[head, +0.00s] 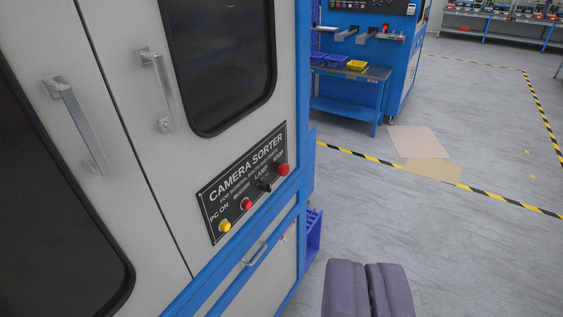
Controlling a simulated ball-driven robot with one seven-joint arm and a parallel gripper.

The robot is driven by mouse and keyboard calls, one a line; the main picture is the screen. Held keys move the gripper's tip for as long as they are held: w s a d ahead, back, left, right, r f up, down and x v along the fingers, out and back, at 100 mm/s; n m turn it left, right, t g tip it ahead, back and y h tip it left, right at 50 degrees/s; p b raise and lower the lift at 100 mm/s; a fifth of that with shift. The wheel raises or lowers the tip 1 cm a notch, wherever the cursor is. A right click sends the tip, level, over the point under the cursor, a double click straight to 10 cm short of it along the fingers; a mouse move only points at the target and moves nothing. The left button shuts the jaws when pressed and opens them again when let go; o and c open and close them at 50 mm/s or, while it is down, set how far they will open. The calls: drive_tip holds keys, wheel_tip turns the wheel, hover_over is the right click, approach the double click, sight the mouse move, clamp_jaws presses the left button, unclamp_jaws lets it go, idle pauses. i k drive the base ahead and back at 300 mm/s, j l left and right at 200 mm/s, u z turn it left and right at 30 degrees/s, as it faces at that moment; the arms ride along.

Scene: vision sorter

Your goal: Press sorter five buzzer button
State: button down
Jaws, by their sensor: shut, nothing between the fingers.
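The camera sorter cabinet (215,160) fills the left side of the head view, grey with blue edging. Its black panel (243,180) reads "CAMERA SORTER". On it, from left to right, are a yellow button (224,226) under "PC ON", a red button (246,204) under "BUZZER", a black lamp switch (264,186) and a larger red stop button (283,169). My gripper (367,268) is at the bottom of the view, to the right of the panel and below it. Its two purple-grey fingers are shut with nothing between them. It appears apart from the cabinet. No number five is readable.
Two metal door handles (158,88) (75,120) and a lower drawer handle (254,254) stick out from the cabinet. A blue machine (402,70) with a bench (345,110) stands behind. Grey floor (470,250) with yellow-black tape (490,195) is open on the right.

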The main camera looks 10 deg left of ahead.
sight(246, 204)
drive_tip(key=i+z, duration=0.1)
drive_tip(key=i, duration=0.8)
